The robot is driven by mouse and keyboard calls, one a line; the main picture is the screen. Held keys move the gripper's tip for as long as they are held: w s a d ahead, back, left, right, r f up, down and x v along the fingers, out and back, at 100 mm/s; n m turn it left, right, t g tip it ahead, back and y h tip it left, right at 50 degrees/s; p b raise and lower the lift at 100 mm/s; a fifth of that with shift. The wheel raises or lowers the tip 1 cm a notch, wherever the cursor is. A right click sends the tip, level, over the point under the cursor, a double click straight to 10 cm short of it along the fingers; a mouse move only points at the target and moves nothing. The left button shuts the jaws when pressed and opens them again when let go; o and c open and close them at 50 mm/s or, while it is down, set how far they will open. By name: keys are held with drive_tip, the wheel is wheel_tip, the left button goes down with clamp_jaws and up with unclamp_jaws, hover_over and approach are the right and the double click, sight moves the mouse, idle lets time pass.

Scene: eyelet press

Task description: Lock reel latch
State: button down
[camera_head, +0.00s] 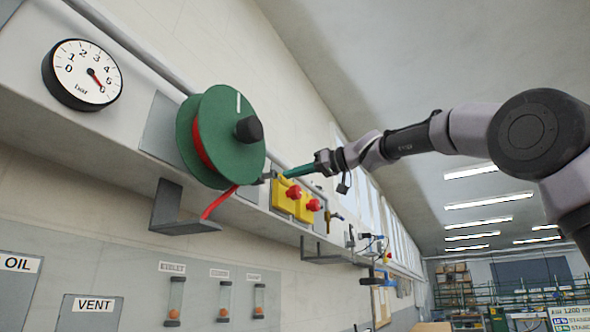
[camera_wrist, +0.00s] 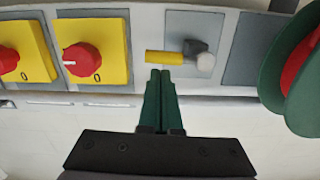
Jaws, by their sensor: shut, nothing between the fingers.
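The reel (camera_head: 225,135) has green flanges, a dark hub knob and red material wound between them. Its edge also shows at the right of the wrist view (camera_wrist: 275,75). The latch, with a yellow lever (camera_wrist: 163,57) and a grey pivot block with a pale round end, sits on a grey plate left of the reel in the wrist view. The lever lies level, pointing away from the reel. My gripper (camera_wrist: 160,73) is shut and empty, its green fingertips just below the lever; I cannot tell whether they touch. In the head view my gripper (camera_head: 284,176) is right of the reel.
Two yellow switch plates with red knobs stand beside the latch; one (camera_wrist: 97,50) is close to my fingers. A pressure gauge (camera_head: 83,74) is at upper left. A grey bracket (camera_head: 182,212) juts out below the reel. Open air lies in front of the panel.

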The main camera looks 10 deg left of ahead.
drive_tip(key=shift+w+f+m, duration=0.1)
drive_tip(key=shift+f+m, duration=0.3)
drive_tip(key=shift+m, duration=0.4)
drive_tip(key=f+m, duration=0.1)
drive_tip(key=m, duration=0.2)
drive_tip(key=shift+d+f, duration=0.1)
drive_tip(key=shift+f, duration=0.25)
drive_tip(key=s+a+f+m+y, duration=0.1)
drive_tip(key=s+f+m, duration=0.2)
drive_tip(key=m, duration=0.8)
wheel_tip(320, 180, down, 2)
drive_tip(key=shift+s+a+g, duration=0.15)
drive_tip(key=shift+s+g, duration=0.05)
drive_tip(key=shift+g, duration=0.1)
drive_tip(key=shift+s, duration=0.1)
idle(0.5)
